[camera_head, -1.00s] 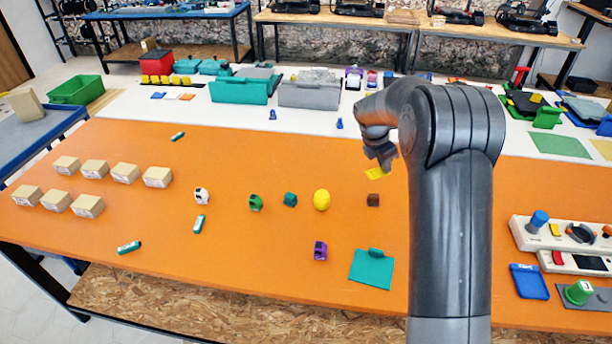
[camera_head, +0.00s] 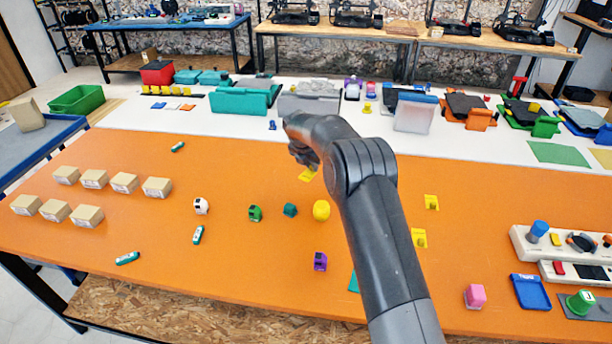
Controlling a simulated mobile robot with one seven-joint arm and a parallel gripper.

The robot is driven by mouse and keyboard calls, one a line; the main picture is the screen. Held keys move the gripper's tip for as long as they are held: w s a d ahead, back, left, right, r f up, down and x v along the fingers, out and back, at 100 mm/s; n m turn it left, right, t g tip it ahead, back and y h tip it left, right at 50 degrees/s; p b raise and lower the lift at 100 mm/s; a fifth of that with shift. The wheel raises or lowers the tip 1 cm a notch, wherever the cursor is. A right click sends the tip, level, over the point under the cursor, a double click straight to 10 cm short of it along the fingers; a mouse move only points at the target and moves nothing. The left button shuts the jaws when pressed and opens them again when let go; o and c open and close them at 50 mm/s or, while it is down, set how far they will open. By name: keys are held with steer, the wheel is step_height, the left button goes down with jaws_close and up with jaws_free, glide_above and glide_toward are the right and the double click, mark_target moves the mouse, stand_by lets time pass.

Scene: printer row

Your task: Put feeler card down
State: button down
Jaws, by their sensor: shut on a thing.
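A thin yellow card (camera_head: 307,175), which I take to be the feeler card, shows just below my gripper (camera_head: 304,164). My gripper is shut on it, with the fingers mostly hidden behind the wrist. The card appears to be above the far part of the orange mat (camera_head: 225,160); its exact height is hard to tell. Two similar yellow pieces lie on the mat right of my arm, one farther back (camera_head: 431,202) and one nearer (camera_head: 419,238).
Cardboard boxes (camera_head: 123,182) fill the left. A grey bin (camera_head: 309,102) stands behind.

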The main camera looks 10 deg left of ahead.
mark_target(306, 174)
steer(key=shift+w+a+f, duration=0.2)
steer(key=shift+a+f, duration=0.45)
steer(key=shift+a, duration=0.3)
steer(key=shift+f, duration=1.9)
steer(key=shift+f, duration=0.15)
steer(key=c, duration=1.4)
jaws_free()
